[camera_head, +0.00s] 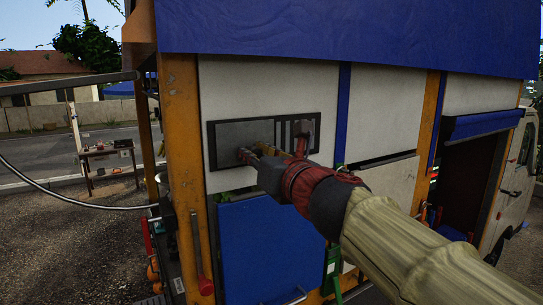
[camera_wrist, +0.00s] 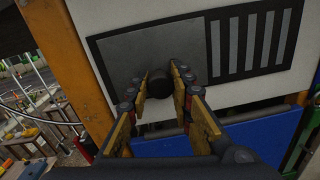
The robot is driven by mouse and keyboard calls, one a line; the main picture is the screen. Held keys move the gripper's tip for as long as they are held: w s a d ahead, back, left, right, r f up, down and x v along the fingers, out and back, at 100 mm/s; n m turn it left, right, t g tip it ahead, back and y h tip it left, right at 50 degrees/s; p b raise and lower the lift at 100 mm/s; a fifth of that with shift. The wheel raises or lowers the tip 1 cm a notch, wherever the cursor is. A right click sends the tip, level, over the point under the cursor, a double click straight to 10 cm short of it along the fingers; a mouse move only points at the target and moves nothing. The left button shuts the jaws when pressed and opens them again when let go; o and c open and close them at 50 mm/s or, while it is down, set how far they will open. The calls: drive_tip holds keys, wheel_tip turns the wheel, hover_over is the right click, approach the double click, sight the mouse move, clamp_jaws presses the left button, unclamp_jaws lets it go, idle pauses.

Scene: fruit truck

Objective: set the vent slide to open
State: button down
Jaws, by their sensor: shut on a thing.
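The vent (camera_head: 213,151) is a dark rectangular frame on the white truck wall. Its grey slide plate (camera_head: 228,133) covers the left part, and dark vertical slots (camera_head: 283,133) show on the right; my gripper hides part of the lower edge. In the wrist view, the slide plate (camera_wrist: 125,52) carries a round dark knob (camera_wrist: 158,85) near its lower right, and several slots (camera_wrist: 258,45) lie uncovered to the right. My gripper (camera_wrist: 160,80) is shut on the knob, one finger on each side. It also shows in the head view (camera_head: 246,156), pressed up to the plate.
A blue panel (camera_head: 255,249) is below the vent, and a blue awning (camera_head: 350,38) overhangs above. An orange post (camera_head: 184,140) stands close to the left. A red-handled tool (camera_head: 203,270) hangs at lower left. A table (camera_head: 107,152) stands farther left.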

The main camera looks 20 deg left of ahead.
idle(0.3)
drive_tip(key=c, duration=1.5)
unclamp_jaws()
drive_tip(key=shift+s+a, duration=0.15)
drive_tip(key=shift+s, duration=0.05)
drive_tip(key=shift+c, duration=0.2)
drive_tip(key=v, duration=1.2)
